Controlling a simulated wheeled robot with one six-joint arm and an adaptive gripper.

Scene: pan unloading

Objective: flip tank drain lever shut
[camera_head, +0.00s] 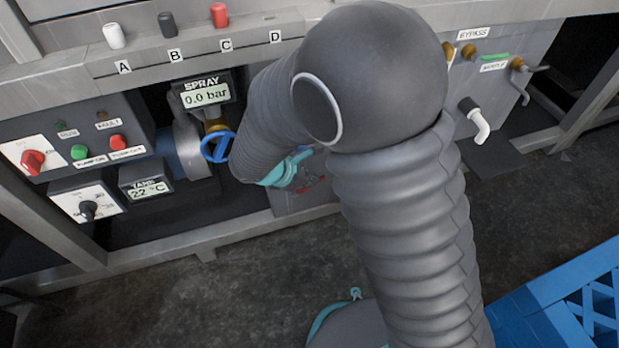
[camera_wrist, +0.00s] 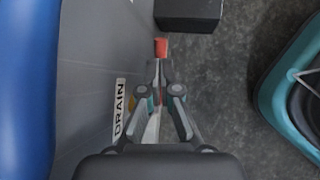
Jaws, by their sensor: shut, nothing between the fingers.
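In the wrist view the DRAIN label (camera_wrist: 119,110) is on the grey tank wall at left. The drain lever's red end (camera_wrist: 160,47) shows just beyond my gripper's fingertips. A brass-coloured bit (camera_wrist: 131,103) shows beside the label, partly behind the fingers. My gripper (camera_wrist: 158,68) is shut and empty, close alongside the wall, its tips near the red end. I cannot tell whether they touch it.
A blue handwheel (camera_head: 217,147) and the SPRAY display (camera_head: 206,93) are left of my arm. A white spout (camera_head: 475,122) sticks out at right. A blue crate (camera_head: 570,300) stands at lower right. A dark box (camera_wrist: 188,14) lies ahead in the wrist view.

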